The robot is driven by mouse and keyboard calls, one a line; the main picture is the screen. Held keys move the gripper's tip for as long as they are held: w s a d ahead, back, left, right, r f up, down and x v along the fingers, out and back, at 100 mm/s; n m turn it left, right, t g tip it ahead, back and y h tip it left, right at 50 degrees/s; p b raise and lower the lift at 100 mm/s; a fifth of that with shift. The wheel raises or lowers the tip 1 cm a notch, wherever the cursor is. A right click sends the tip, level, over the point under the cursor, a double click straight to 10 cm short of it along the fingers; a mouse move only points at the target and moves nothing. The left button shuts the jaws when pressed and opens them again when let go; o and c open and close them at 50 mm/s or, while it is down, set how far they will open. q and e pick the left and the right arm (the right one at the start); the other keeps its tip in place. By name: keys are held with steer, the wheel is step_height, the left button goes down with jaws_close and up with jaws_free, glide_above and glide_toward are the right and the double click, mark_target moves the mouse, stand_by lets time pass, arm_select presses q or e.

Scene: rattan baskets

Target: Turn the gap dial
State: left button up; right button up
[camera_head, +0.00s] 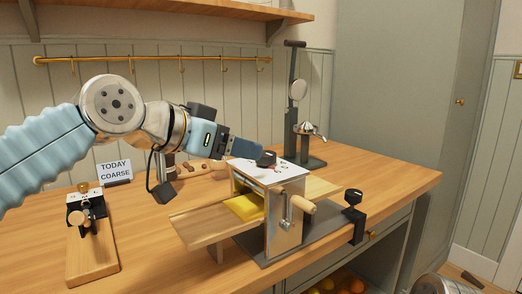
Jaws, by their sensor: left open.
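The machine (287,221) stands on the wooden counter, with a metal side and a crank with a wooden handle (302,205). Its white top plate (286,172) carries small markings, including red ones, and a black dial knob (266,158). My left gripper (250,150) is open at the knob from the left; I cannot tell whether the fingers touch it. The dial's setting is too small to read. A card (115,170) reads "TODAY COARSE". My right gripper is not in view.
A clamp (354,215) grips the counter edge at right. A tall press (297,110) stands behind. A small device on a board (90,240) is at left. The right counter is clear.

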mark_target(266, 153)
arm_select(q)
steer(key=x, duration=0.7)
steer(key=shift+w+d, duration=0.15)
steer(key=c, duration=1.1)
steer(key=shift+o, duration=0.2)
